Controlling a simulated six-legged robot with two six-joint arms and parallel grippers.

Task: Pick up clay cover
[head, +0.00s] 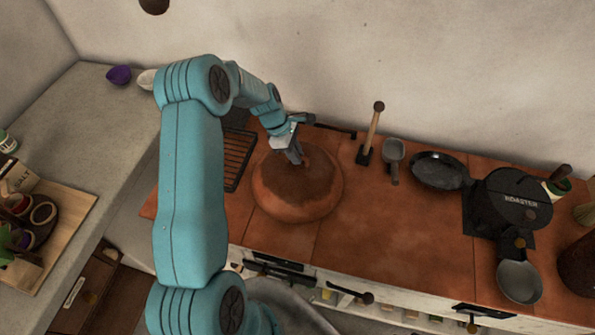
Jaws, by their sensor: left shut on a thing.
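The clay cover (300,190) is a round, domed, reddish-brown piece with a darker top. It sits on the orange-brown tiled counter, left of the middle of the head view. My left gripper (294,153) reaches down from above and is shut on the knob at the top of the clay cover. The fingers hide most of the knob. I cannot tell whether the cover's rim touches the tiles. My right gripper does not show.
A dark grill rack (238,158) lies just left of the cover. Tiles (385,230) right of the cover are bare. The wall is close behind.

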